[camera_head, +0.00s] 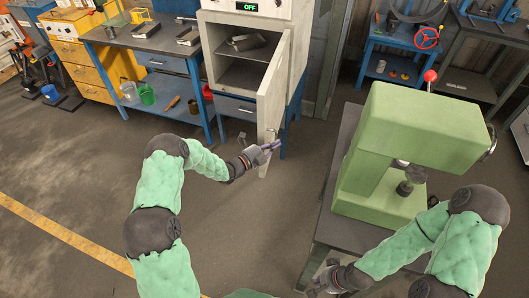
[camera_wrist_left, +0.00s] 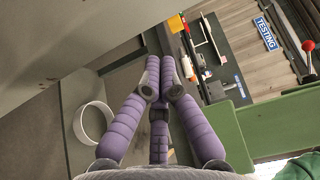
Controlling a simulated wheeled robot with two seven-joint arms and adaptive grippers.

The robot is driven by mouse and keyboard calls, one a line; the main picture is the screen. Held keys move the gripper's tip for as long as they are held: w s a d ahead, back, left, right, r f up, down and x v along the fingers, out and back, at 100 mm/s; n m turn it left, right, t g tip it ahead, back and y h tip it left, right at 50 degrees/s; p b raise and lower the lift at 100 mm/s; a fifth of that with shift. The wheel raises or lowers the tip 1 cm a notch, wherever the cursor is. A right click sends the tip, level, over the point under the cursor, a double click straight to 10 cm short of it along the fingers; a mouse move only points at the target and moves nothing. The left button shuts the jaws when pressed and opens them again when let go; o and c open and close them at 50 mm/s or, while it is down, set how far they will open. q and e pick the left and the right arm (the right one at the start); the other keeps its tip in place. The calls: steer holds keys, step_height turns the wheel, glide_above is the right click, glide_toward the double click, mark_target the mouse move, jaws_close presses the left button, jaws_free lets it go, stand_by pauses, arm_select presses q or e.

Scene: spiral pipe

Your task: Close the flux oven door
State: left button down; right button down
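The flux oven (camera_head: 225,18) is a pale grey cabinet with a green OFF display at the back. Its door (camera_head: 272,90) stands open, swung out toward me from the right side of the opening. My left gripper (camera_head: 268,147) has purple fingers and is by the lower part of the door; contact cannot be told. In the left wrist view the fingertips (camera_wrist_left: 160,75) meet with nothing visible between them. A large grey panel, apparently the door (camera_wrist_left: 60,40), fills the upper left there. My right gripper (camera_head: 322,284) is low by the green press's table, its fingers unclear.
Grey parts (camera_head: 246,42) lie inside the oven. A green press (camera_head: 400,150) stands on a dark table (camera_head: 325,225) to the right. A blue workbench (camera_head: 150,40) is left of the oven. The floor (camera_head: 90,165) at the left is mostly clear.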

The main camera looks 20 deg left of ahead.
mark_target(264, 142)
arm_select(q)
steer(key=shift+s+a+b, duration=0.1)
steer(key=shift+a+b, duration=0.3)
steer(key=shift+a, duration=1.55)
steer(key=shift+a, duration=0.15)
